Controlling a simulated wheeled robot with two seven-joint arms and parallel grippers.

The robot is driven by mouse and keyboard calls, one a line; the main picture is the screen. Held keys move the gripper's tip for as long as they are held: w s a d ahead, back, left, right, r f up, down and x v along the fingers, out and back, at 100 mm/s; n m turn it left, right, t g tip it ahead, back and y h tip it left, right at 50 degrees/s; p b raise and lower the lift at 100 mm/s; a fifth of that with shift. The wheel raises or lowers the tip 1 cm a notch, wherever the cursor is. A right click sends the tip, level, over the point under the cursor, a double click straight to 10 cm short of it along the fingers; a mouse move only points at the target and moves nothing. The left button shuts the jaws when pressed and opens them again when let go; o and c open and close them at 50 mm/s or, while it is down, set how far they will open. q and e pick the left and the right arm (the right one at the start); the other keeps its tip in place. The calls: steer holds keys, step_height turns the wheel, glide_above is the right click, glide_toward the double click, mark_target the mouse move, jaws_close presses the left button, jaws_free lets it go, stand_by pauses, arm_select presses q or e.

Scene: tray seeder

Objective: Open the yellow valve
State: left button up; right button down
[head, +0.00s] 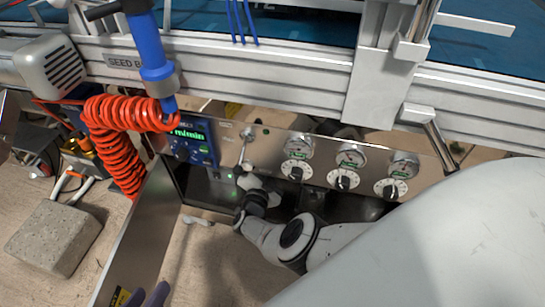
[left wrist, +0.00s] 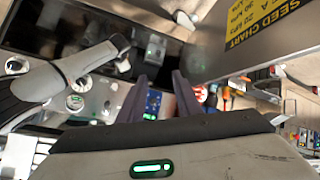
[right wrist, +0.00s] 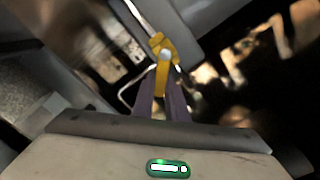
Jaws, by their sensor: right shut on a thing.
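The yellow valve (right wrist: 163,47) shows in the right wrist view, on a thin metal pipe, just beyond my right gripper (right wrist: 163,82). The dark fingers of my right gripper are closed on the lower part of its yellow handle. In the head view the right arm reaches in under the gauge panel, and its fingers and the valve are hidden there. My left gripper (head: 146,295) is at the bottom left of the head view, by the open metal door. In the left wrist view its two fingers (left wrist: 166,85) stand apart with nothing between them.
The gauge panel (head: 270,150) has several dials and a blue display (head: 193,142). A red coiled hose (head: 115,140) hangs at its left. A concrete block (head: 55,237) lies at far left.

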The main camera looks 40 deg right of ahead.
steer(key=shift+w+a+r+n, duration=0.2)
steer(key=shift+a+n, duration=0.05)
steer(key=shift+n, duration=0.65)
steer(key=n, duration=0.2)
steer(key=shift+w+a+r+n+b, duration=0.25)
steer(key=shift+w+a+n+b, duration=0.05)
steer(key=shift+w+n+b, duration=0.1)
steer(key=n, duration=0.3)
steer(key=shift+w+a+r, duration=0.2)
steer(key=shift+w+a, duration=0.15)
steer(key=shift+w, duration=0.05)
arm_select(q)
steer(key=shift+d+r+h, duration=0.25)
steer(key=shift+r+h, duration=0.05)
steer(key=shift+r, duration=0.2)
arm_select(e)
steer(key=shift+w+a+n, duration=0.2)
steer(key=shift+w+n, duration=0.05)
steer(key=shift+n, duration=0.65)
steer(key=c, duration=1.8)
jaws_free()
steer(key=shift+o, duration=0.2)
steer(key=shift+s+a, duration=0.1)
